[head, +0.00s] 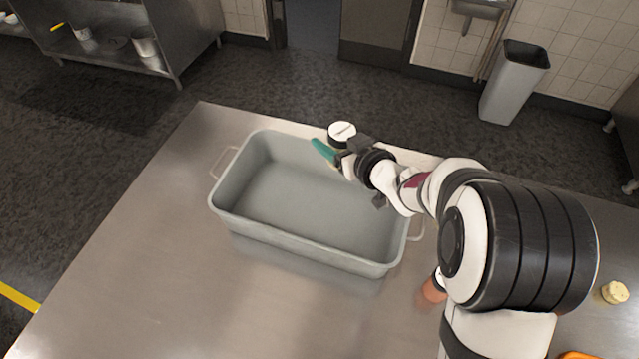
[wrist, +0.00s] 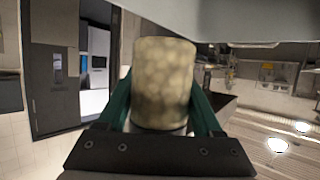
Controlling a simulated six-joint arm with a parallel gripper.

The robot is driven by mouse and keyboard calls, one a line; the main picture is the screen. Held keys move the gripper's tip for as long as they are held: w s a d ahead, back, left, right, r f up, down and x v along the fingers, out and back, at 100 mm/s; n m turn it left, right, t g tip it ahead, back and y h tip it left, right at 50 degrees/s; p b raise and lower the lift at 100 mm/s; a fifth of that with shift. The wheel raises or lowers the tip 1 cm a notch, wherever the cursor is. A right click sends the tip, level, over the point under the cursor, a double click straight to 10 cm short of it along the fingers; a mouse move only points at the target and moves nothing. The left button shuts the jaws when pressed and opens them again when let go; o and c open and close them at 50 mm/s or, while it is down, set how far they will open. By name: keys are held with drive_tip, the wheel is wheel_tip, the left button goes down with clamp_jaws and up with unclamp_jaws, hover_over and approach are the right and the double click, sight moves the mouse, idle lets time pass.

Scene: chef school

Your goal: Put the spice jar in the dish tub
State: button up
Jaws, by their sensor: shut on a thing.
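The spice jar has a white lid (head: 342,130) and a pale, speckled beige body (wrist: 164,80). My gripper (head: 340,152) is shut on it, with teal fingers on either side of the jar in the wrist view (wrist: 165,110). In the head view the lid faces up, and my gripper hides most of the body. The grey dish tub (head: 240,222) stands on the steel table. The jar is held at the tub's far long rim; I cannot tell whether it is over the inside. The visible tub floor is empty.
A reddish jar (head: 434,291) stands right of the tub, partly hidden by my arm. A small pale yellow item (head: 615,292) and an orange edge (head: 578,355) lie farther right. The steel table (head: 150,250) is clear left of the tub.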

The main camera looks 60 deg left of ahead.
drive_tip(key=n+g, duration=0.1)
hover_over(315, 197)
drive_tip(key=f, duration=1.5)
drive_tip(key=shift+a+f, duration=0.2)
drive_tip(key=shift+a, duration=0.05)
drive_tip(key=o, duration=1.5)
drive_tip(key=shift+f, duration=0.1)
drive_tip(key=shift+c, duration=0.2)
drive_tip(key=shift+d+r, duration=0.25)
drive_tip(key=v, duration=0.7)
